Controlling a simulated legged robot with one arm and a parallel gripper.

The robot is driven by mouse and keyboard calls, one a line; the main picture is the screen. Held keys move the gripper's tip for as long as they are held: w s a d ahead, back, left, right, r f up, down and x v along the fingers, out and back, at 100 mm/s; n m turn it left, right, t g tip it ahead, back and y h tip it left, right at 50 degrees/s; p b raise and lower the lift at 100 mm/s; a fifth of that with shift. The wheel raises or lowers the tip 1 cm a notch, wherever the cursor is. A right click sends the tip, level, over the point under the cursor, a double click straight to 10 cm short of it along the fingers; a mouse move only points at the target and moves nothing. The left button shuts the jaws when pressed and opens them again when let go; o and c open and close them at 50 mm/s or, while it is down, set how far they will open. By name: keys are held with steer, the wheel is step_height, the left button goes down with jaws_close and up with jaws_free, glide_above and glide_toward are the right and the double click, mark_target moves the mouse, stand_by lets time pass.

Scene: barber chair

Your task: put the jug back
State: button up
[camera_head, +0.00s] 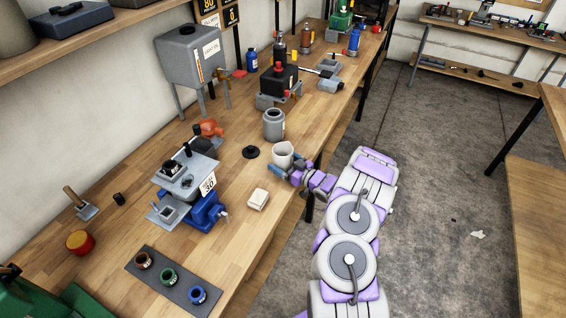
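A white, open-topped jug (282,152) is at the right part of the workbench, near its front edge. My gripper (284,167) is at the lower part of the jug, with bluish-grey fingers around it. The fingers hide the jug's base, so I cannot tell whether it rests on the bench or whether the fingers are closed on it. My white and purple arm reaches in from the bottom right. A grey can with an open top (273,127) stands just behind the jug.
A black disc (250,152) lies left of the jug, and a cream block (258,199) lies in front. A blue-based machine (205,210) stands left. A dark tray (160,276) holds 3 small pots. The front-right bench surface has some free room.

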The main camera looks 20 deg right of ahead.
steer(key=shift+o, duration=0.6)
steer(key=shift+s, duration=0.1)
steer(key=p+v, duration=0.2)
steer(key=v, duration=1)
